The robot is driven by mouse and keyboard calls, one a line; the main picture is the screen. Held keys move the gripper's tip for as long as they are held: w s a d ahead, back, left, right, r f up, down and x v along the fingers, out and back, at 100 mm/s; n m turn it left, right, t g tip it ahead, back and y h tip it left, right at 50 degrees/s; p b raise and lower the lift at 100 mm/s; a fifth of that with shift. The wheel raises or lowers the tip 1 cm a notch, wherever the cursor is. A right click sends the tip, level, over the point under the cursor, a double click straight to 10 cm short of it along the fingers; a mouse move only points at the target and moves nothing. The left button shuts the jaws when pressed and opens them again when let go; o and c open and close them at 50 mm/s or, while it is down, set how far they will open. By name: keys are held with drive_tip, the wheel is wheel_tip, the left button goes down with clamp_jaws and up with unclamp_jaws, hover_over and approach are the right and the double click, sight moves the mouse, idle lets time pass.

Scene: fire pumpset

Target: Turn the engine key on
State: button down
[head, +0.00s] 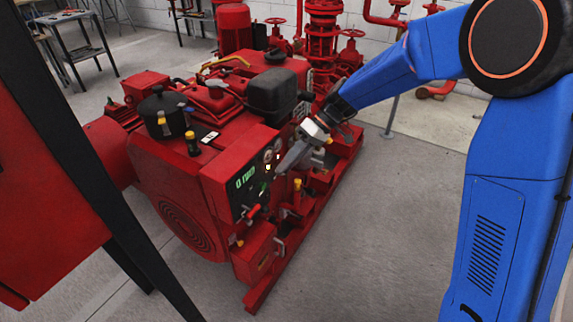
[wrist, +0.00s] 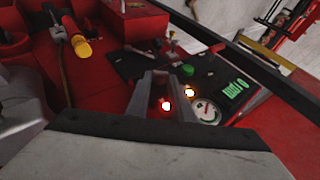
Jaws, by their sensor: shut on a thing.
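The engine's control panel (head: 246,183) faces the front right of the red engine in the head view, with a lit green display. My gripper (head: 280,168) reaches down to the upper right of this panel. In the wrist view its two fingertips (wrist: 166,74) are close together over the dark panel face (wrist: 215,76), shut on a small part there that looks to be the engine key. The key itself is mostly hidden by the fingers, so its turned angle cannot be told.
A round gauge (wrist: 206,111) and a green button (wrist: 187,69) sit close to the fingers. A red lever (head: 252,211) sticks out low on the panel. The red engine (head: 170,165) stands behind. Grey floor (head: 365,240) is clear at the right.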

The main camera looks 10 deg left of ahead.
drive_tip(key=shift+w+f+g, duration=0.1)
drive_tip(key=shift+w+g, duration=0.05)
drive_tip(key=shift+g, duration=0.25)
idle(0.3)
drive_tip(key=c, duration=1.6)
unclamp_jaws()
drive_tip(key=shift+o, duration=0.2)
drive_tip(key=shift+d, duration=0.1)
drive_tip(key=v, duration=1.7)
drive_tip(key=shift+w+d+f, duration=0.2)
drive_tip(key=shift+d, duration=0.15)
